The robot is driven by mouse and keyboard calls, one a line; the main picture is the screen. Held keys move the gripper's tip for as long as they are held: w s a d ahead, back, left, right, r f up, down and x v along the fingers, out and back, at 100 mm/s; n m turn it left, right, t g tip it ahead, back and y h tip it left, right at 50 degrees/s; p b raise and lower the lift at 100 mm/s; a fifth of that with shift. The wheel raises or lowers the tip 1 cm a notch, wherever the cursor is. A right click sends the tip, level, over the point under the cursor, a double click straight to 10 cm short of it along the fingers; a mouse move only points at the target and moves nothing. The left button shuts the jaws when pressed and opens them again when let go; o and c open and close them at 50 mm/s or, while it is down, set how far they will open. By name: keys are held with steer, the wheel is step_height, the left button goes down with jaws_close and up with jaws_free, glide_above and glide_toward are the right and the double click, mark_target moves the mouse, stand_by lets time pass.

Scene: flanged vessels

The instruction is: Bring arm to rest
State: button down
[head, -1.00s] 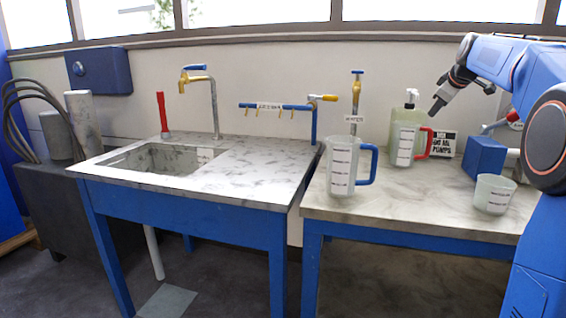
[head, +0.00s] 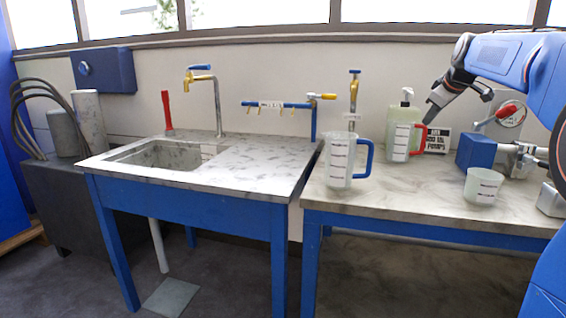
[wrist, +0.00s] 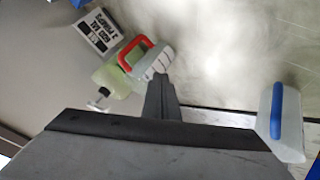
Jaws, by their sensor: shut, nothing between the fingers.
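My gripper (head: 430,113) is shut and empty, at the end of my blue arm on the right of the head view. Its tip appears close to the red-handled jug (head: 401,142) in the head view; I cannot tell whether they touch. In the wrist view my gripper (wrist: 161,80) points toward that jug with the red handle (wrist: 138,52). A larger jug with a blue handle (head: 340,160) stands upright nearer the front of the right table, and it also shows at the right of the wrist view (wrist: 284,124).
A pump bottle (head: 406,105) stands by the red-handled jug. A small cup (head: 483,186), a blue block-shaped device (head: 477,150) and a black-and-white sign (head: 438,139) are on the right table (head: 400,205). The sink table (head: 262,165) is at left.

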steer(key=s+a+f+m+g, duration=0.1)
steer(key=s+a+f, duration=0.3)
steer(key=s, duration=0.4)
steer(key=s+a+f+m, duration=0.1)
steer(key=s+a+f, duration=0.25)
steer(key=s, duration=0.35)
steer(key=s+a+f+m+g, duration=0.1)
steer(key=s+a+f, duration=0.2)
steer(key=s+a, duration=0.35)
steer(key=s+a+f+m+g, duration=0.1)
steer(key=s+a+f+m, duration=0.1)
steer(key=s+f, duration=0.8)
steer(key=s+a+f+m, duration=0.1)
steer(key=s+f+m, duration=0.1)
steer(key=s+f, duration=0.9)
steer(key=s, duration=0.5)
steer(key=shift+a+g, duration=0.4)
